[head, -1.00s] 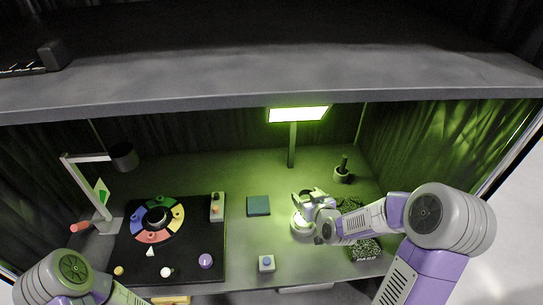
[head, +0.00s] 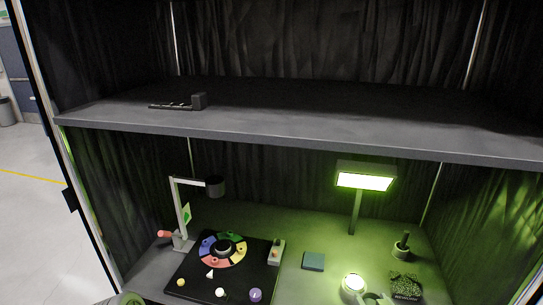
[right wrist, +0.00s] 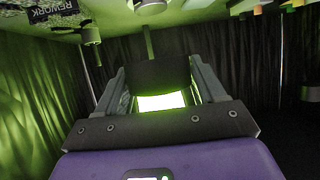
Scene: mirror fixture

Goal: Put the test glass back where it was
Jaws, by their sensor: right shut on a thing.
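In the right wrist view my right gripper (right wrist: 160,82) is shut on a dark, flat-looking piece (right wrist: 158,74) between its two fingers. I take this piece for the test glass. The lit lamp panel (right wrist: 160,102) shows beyond it. In the head view only a small part of the right gripper (head: 374,298) shows at the bottom edge, beside a bright white round thing (head: 353,283) on the bench. I cannot make out the held piece there.
A green-lit lamp (head: 364,181) stands at the back. A black board (head: 193,264) bears a coloured ring (head: 237,256) and several small shapes. A shelf (head: 300,134) spans above.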

